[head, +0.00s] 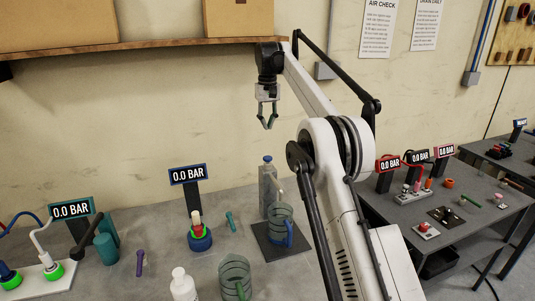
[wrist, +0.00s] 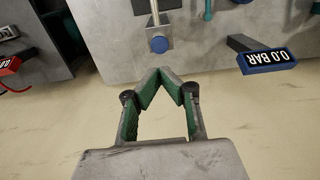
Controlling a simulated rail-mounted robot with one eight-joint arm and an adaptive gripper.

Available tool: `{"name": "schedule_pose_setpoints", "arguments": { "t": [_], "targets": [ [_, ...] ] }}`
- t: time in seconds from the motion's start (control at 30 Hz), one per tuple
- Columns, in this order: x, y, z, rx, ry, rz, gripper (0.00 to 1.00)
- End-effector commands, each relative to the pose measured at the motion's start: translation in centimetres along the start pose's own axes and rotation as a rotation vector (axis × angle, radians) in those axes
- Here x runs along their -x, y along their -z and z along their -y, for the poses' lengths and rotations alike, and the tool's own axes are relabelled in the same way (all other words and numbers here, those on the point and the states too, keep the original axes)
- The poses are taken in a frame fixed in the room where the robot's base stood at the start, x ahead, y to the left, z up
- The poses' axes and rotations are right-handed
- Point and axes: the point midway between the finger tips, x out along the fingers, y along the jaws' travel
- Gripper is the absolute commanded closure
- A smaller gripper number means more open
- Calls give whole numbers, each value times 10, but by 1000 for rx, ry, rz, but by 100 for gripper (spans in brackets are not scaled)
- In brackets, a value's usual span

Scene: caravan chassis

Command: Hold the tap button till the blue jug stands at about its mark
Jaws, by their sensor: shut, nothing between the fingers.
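The tap is a grey upright block (head: 268,188) with a round blue button (head: 267,158) on top and a pale spout; the button also shows in the wrist view (wrist: 159,44). The blue jug (head: 281,226), see-through with a blue handle, stands upright on a dark mat (head: 262,243) below the spout. Its mark and any water level are too small to tell. My gripper (head: 268,125) is shut and empty, in the air above the button and apart from it. In the wrist view its fingertips (wrist: 161,72) meet below the button in the picture.
A second see-through jug with a green handle (head: 235,280) and a white bottle (head: 182,285) stand at the front. A blue-framed gauge (head: 188,174) reading 0.0 BAR stands left of the tap. A shelf (head: 150,45) with boxes hangs above.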

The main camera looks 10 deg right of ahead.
Motion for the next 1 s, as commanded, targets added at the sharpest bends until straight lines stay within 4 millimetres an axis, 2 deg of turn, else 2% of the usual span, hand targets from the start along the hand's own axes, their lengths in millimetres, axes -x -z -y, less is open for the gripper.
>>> {"name": "schedule_pose_setpoints", "arguments": {
  "t": [0.6, 0.8, 1.0],
  "targets": [
    [-91, 0, 0, 0, 0, 0, 100],
    [-110, 0, 0, 0, 0, 0, 100],
    [-116, 0, 0, 0, 0, 0, 100]
  ]
}}
